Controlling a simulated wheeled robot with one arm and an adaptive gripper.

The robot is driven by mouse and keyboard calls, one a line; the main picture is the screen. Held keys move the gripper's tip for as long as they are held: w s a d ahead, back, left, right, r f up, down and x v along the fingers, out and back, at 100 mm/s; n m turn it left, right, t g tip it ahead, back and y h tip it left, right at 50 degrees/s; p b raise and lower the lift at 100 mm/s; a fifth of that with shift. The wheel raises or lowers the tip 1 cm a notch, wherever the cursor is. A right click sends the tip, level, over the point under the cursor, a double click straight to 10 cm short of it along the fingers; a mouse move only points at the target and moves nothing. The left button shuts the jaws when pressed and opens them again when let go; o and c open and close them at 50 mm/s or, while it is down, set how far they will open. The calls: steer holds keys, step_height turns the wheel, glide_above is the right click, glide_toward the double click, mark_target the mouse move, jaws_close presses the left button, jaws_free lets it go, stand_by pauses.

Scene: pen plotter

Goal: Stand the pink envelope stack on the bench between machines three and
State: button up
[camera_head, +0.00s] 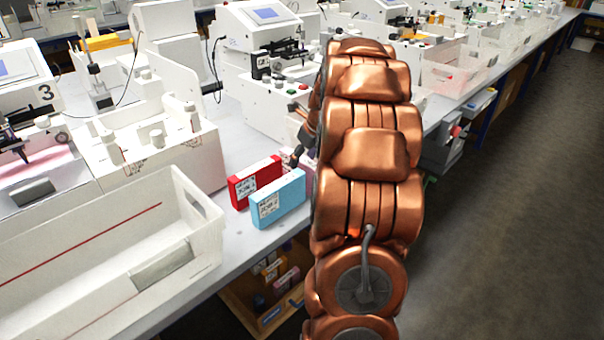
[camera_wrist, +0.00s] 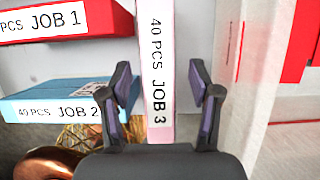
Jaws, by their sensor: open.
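The pink envelope stack, labelled 40 PCS JOB 3 (camera_wrist: 159,100), stands between the fingers of my gripper (camera_wrist: 159,68) in the wrist view. The fingers are open, one on each side, with a small gap to the stack. In the head view only a pale pink sliver (camera_head: 308,170) shows beside my arm, which hides the rest and most of the gripper. The stack is on the bench (camera_head: 222,250) next to the red and blue stacks. Machine three (camera_head: 46,92) is at the left; a similar machine (camera_head: 265,60) stands farther right, its number not readable.
The red JOB 1 stack (camera_head: 243,190) and blue JOB 2 stack (camera_head: 278,200) stand close beside the pink one. A large white bin (camera_head: 205,225) fills the front left. A wooden crate (camera_head: 240,308) with packets is below the bench. The aisle floor (camera_head: 490,220) at right is clear.

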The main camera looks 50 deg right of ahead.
mark_target(300, 167)
steer(key=x, duration=0.4)
steer(key=shift+s+a+f, duration=0.1)
steer(key=shift+s+f, duration=0.05)
steer(key=shift+f, duration=0.2)
jaws_close()
